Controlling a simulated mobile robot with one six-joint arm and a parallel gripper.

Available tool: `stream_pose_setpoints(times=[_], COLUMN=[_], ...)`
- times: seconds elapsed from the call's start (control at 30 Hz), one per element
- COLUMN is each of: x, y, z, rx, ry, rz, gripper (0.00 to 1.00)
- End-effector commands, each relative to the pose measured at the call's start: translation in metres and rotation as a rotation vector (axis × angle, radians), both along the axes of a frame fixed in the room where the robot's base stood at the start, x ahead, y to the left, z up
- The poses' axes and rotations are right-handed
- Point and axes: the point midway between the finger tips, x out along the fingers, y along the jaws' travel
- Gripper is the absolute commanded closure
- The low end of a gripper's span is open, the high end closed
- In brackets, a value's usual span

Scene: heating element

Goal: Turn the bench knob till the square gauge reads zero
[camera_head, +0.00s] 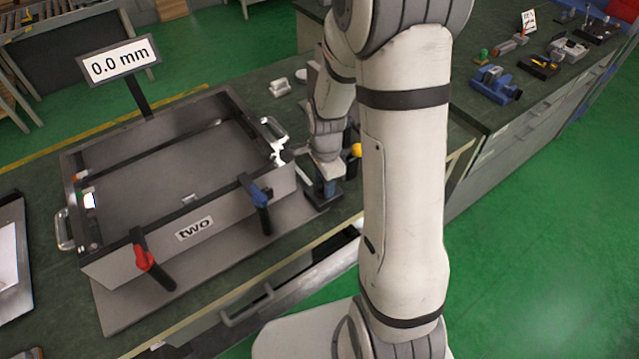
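A display on a dark post (118,62) stands at the back left of the bench and reads "0.0 mm". My gripper (326,190) is low over the bench, just right of the grey box. Its fingers are small and dark, and a bit of blue shows by them. I cannot tell whether they are shut on something. No knob can be made out clearly; the spot under my gripper is partly hidden by my wrist and arm. A small yellow ball (356,150) shows beside my wrist, partly hidden by the arm.
The open grey box (240,205), labelled "two", has side handles and red (142,257) and blue (259,197) clamps in front. A tray (14,250) lies at the far left. Several tools, including a blue vise (495,84), lie on the right bench. Green floor is clear at right.

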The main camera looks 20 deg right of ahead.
Motion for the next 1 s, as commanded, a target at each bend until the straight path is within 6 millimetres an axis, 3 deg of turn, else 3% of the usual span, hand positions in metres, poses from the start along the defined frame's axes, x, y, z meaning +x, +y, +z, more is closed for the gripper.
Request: stream_pose_setpoints(times=[0.5,1.0], x=[-0.002,-0.004], y=[0.000,0.000], z=[0.067,0.077], rx=[-0.001,0.000], ry=[-0.003,0.001], rz=[0.000,0.000], gripper=[0.65,0.65])
